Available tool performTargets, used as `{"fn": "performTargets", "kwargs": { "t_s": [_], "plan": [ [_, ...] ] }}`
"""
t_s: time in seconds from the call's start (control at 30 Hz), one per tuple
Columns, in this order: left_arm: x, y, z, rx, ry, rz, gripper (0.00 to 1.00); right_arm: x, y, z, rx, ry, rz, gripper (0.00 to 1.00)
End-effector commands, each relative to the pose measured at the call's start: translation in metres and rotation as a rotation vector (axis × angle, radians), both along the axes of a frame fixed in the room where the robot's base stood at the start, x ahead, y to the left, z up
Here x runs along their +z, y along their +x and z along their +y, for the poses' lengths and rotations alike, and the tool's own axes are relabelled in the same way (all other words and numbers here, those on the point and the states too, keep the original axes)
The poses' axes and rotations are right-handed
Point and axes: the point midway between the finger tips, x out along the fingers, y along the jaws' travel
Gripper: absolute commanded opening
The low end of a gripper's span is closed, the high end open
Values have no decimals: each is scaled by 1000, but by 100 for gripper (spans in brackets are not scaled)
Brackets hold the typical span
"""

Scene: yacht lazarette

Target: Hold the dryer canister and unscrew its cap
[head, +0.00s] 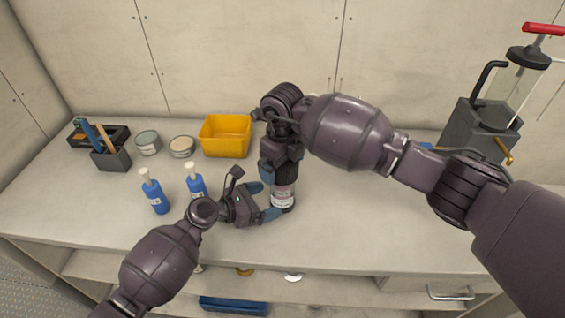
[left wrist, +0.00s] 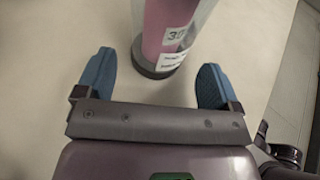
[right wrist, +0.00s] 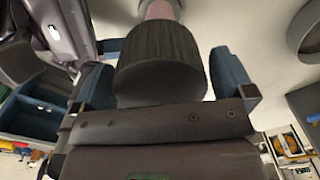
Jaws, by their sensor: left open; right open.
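The dryer canister (head: 283,198) stands upright on the counter, clear-walled with pink contents and a white label. Its black ribbed cap (right wrist: 160,60) is on top. My left gripper (head: 266,202) is at the canister's lower body from the left, open. In the left wrist view the canister (left wrist: 172,38) stands between and just beyond the two blue fingers, with gaps on both sides. My right gripper (right wrist: 165,78) is open, its fingers on either side of the cap; contact cannot be told. In the head view my right wrist hides most of its fingers.
Two blue pump bottles (head: 155,194) stand left of my left gripper. A yellow bin (head: 226,136), two round tins (head: 148,142) and a tool holder (head: 110,158) are behind. A grey pump unit with a clear cylinder (head: 490,115) stands far right. The counter right of the canister is clear.

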Motion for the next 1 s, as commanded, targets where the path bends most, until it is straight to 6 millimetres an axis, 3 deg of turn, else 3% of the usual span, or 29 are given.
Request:
{"fn": "performTargets", "kwargs": {
  "t_s": [0.33,0.83,0.87,1.0],
  "plan": [
    [-10,20,-30,-1,-1,0,88,0,0,0,0,0,0,100],
    [-14,25,-37,0,1,-1,88,0,0,0,0,0,0,100],
    [-14,25,-37,0,1,-1,86,0,0,0,0,0,0,100],
    [-14,25,-37,0,1,-1,65,0,0,0,0,0,0,100]
  ]
}}
